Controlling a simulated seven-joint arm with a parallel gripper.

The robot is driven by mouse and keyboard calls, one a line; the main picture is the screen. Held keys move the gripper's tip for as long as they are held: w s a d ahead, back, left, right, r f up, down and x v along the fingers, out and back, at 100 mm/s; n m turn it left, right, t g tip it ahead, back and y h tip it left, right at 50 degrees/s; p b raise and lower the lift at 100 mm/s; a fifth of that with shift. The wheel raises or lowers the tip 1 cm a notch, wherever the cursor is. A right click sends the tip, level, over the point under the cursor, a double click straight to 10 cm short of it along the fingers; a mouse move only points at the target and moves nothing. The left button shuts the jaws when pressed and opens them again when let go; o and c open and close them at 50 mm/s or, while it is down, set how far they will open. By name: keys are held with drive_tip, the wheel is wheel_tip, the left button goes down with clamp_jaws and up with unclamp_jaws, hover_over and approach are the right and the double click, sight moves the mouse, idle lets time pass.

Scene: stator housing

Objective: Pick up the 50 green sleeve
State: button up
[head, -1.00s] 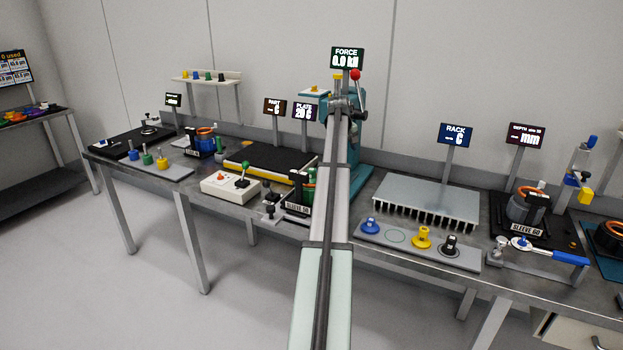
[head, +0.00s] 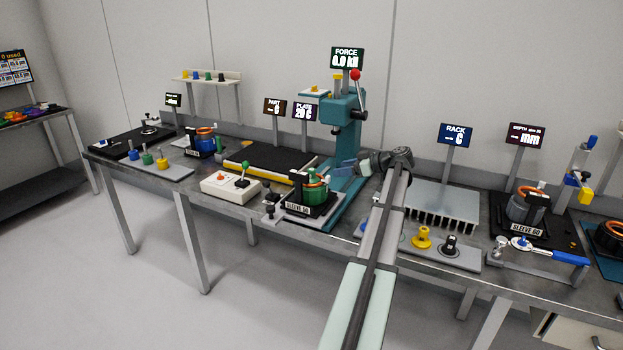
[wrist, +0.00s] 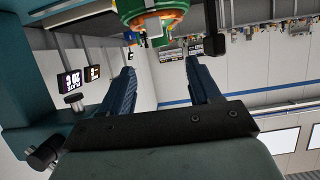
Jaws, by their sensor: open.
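The green sleeve (head: 315,190) sits on a black stand with a "SLEEVE" label at the front of the table, beside the teal press. An orange ring shows at its top. My gripper (head: 347,168) is to the right of the sleeve, in front of the press column, with its blue fingers pointing left toward the sleeve. In the wrist view the fingers (wrist: 160,70) are spread apart with nothing between them. A green and orange part, which looks like the sleeve (wrist: 133,10), shows at the top edge beyond the fingertips, partly cut off.
The teal press (head: 343,125) stands close behind my gripper. A white control box (head: 230,187) is left of the sleeve stand. The finned rack (head: 440,203) and a grey tray with yellow and black pieces (head: 465,257) are to the right, partly behind my arm.

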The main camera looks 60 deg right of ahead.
sight(311, 169)
drive_tip(key=x, duration=1.3)
drive_tip(key=shift+w+d+r, duration=0.1)
drive_tip(key=shift+w+r, duration=0.2)
drive_tip(key=shift+w, duration=0.15)
clamp_jaws()
